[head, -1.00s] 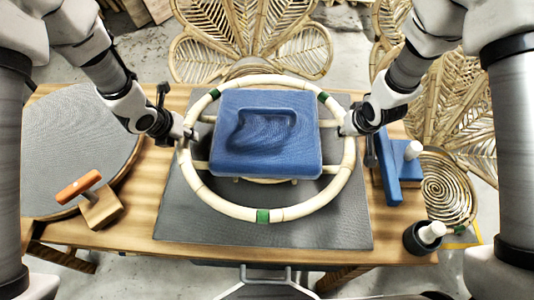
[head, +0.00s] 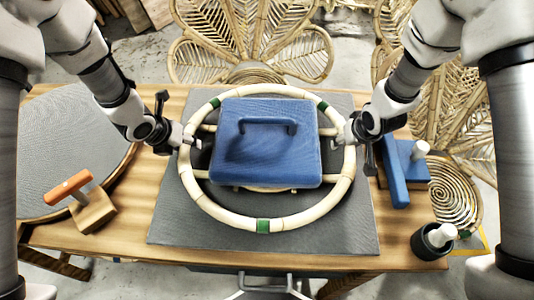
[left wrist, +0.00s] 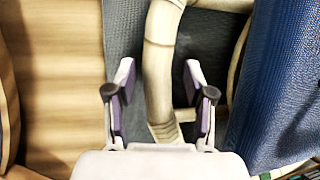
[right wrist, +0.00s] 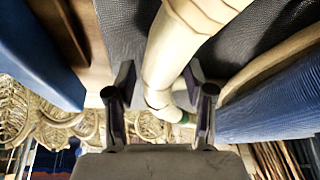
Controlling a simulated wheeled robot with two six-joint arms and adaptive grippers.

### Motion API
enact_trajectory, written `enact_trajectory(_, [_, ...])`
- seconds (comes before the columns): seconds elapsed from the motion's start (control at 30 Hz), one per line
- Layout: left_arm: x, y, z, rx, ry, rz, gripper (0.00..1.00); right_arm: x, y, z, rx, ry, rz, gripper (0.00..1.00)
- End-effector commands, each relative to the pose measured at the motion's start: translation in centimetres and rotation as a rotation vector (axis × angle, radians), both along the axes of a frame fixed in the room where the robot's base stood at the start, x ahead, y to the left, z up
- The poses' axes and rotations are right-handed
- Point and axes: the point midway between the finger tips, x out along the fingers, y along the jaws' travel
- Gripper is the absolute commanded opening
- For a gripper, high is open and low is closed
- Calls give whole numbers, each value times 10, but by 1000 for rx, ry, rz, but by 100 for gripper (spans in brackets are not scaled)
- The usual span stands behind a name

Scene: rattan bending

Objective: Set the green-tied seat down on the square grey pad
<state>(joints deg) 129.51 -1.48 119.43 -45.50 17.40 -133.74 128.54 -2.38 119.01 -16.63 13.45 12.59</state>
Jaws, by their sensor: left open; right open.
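The green-tied seat (head: 214,218) is a pale rattan ring with green ties and cross bars. It is over the square grey pad (head: 350,235), around a blue cushioned block with a handle (head: 270,160). I cannot tell whether the ring touches the pad. My left gripper (head: 188,139) is open at the ring's left side; in the left wrist view the rattan (left wrist: 159,75) runs between its fingers. My right gripper (head: 345,137) is open at the ring's right side; in the right wrist view the rattan (right wrist: 165,60) passes between its fingers.
A round grey mat (head: 70,140) and an orange-handled wooden tool (head: 90,205) are at left. A blue stand with a white peg (head: 397,175) and a dark cup (head: 428,243) are at right. Woven rattan chair backs (head: 255,40) stand behind the table.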

Motion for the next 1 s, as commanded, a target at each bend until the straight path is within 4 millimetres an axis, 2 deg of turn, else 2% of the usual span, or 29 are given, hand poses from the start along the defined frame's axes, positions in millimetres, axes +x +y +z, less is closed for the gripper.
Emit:
enact_trajectory(0.37, [-33, 18, 83, -1, -5, 0, 54, 0, 0, 0, 0, 0, 0, 53])
enact_trajectory(0.5, [-40, 22, 98, -1, -1, -1, 54, 0, 0, 0, 0, 0, 0, 53])
enact_trajectory(0.63, [-42, 23, 103, 0, -1, 0, 54, -1, 0, 3, 0, -1, 0, 53])
enact_trajectory(0.77, [-42, 23, 103, 1, -1, 1, 54, -8, -1, 22, 0, -3, 1, 53])
enact_trajectory(1.0, [-42, 23, 103, 0, -1, 0, 54, -32, -5, 81, 0, -6, 1, 53])
